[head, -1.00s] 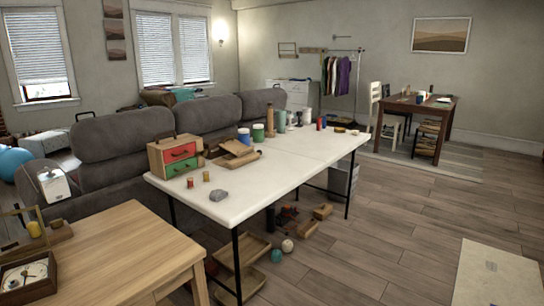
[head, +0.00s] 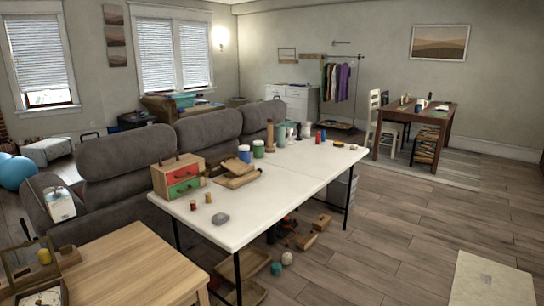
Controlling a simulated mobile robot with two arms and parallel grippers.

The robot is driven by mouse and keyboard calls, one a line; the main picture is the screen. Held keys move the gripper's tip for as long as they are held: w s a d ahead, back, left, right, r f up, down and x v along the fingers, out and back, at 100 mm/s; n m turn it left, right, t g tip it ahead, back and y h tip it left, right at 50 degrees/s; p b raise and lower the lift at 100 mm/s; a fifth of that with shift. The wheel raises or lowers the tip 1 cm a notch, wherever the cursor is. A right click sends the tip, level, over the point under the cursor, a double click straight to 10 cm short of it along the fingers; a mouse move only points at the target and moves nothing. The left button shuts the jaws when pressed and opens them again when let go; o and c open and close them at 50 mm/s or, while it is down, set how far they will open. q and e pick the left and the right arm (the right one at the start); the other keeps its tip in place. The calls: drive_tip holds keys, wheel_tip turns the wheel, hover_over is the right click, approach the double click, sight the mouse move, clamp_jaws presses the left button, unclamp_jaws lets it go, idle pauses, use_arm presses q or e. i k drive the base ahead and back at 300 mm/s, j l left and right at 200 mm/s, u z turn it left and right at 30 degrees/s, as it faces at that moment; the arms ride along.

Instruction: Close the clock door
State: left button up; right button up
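The clock (head: 40,291) is a dark wooden case with a white dial, at the bottom left corner of the head view on a light wooden table. It seems to lie with the dial facing up, and its lower part is cut off by the picture edge. A thin framed glass panel, which looks like the clock door (head: 24,266), stands raised at the far side of the case, so the door appears open. Neither of my grippers is in view.
The wooden table (head: 140,262) is bare to the right of the clock. A long white table (head: 290,185) with a drawer box (head: 178,176) and several small items stands beyond, before a grey sofa (head: 125,155). Floor is open at right.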

sight(26, 244)
drive_tip(key=k+j, duration=0.1)
drive_tip(key=j, duration=0.45)
drive_tip(key=k+j+z, duration=0.15)
drive_tip(key=j, duration=0.4)
drive_tip(key=k+j+z, duration=0.2)
drive_tip(key=j, duration=0.35)
drive_tip(key=k+j+z, duration=0.15)
drive_tip(key=k+j, duration=0.15)
drive_tip(key=j, duration=0.15)
drive_tip(key=k+j+z, duration=0.15)
drive_tip(key=j, duration=0.35)
drive_tip(key=k+j+z, duration=0.2)
drive_tip(key=k+j, duration=0.2)
